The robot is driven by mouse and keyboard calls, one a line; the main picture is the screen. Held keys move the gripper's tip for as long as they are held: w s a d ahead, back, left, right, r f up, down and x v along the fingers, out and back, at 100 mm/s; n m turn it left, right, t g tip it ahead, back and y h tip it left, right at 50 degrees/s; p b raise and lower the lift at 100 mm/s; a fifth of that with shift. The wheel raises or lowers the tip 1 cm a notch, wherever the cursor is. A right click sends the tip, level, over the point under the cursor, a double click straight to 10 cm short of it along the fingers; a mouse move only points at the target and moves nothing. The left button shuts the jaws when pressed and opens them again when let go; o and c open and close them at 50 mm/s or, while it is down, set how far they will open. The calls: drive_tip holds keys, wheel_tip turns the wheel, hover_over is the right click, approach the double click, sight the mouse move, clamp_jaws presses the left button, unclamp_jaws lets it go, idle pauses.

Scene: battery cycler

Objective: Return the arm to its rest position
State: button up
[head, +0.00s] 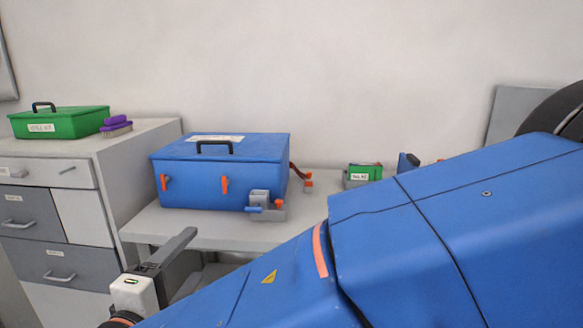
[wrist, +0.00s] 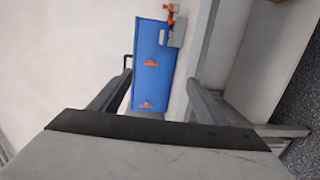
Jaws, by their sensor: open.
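My arm crosses the right and lower part of the head view, large and blue. My gripper (head: 178,250) is at the lower left in the head view, in front of the bench and the drawer cabinet. One grey finger points up and to the right. In the wrist view my gripper (wrist: 158,82) has its two fingers wide apart, with nothing between them. A blue box (head: 220,175) with a black handle and orange latches stands closed on the bench, beyond the fingers. It also shows turned sideways in the wrist view (wrist: 148,85).
A grey fixture (head: 262,200) with orange and blue parts stands at the blue box's front right corner. A small green box (head: 364,172) is farther right on the bench (head: 180,225). A green case (head: 60,122) and a purple brush (head: 117,122) sit on the drawer cabinet (head: 60,215).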

drive_tip(key=w+d+f+m+g+h, duration=0.1)
drive_tip(key=w+d+f+m+g, duration=0.15)
drive_tip(key=d, duration=0.75)
drive_tip(key=w+d+f+m+g+h, duration=0.1)
drive_tip(key=w+d+f+g+h, duration=0.15)
drive_tip(key=d, duration=0.75)
drive_tip(key=w+d+f+m+g+h, duration=0.15)
drive_tip(key=w+d+g, duration=0.25)
drive_tip(key=d, duration=0.5)
drive_tip(key=s+d+f+m+g+y, duration=0.1)
drive_tip(key=s+d+f+m+y, duration=0.2)
drive_tip(key=s+d+m, duration=0.2)
drive_tip(key=s+d+f+m+g+y, duration=0.2)
drive_tip(key=s+d+f+m+y, duration=0.2)
drive_tip(key=s+d, duration=0.5)
drive_tip(key=shift+s+d+m+y, duration=0.3)
drive_tip(key=shift+d+m, duration=0.8)
drive_tip(key=shift+d, duration=1.15)
drive_tip(key=shift+f, duration=0.1)
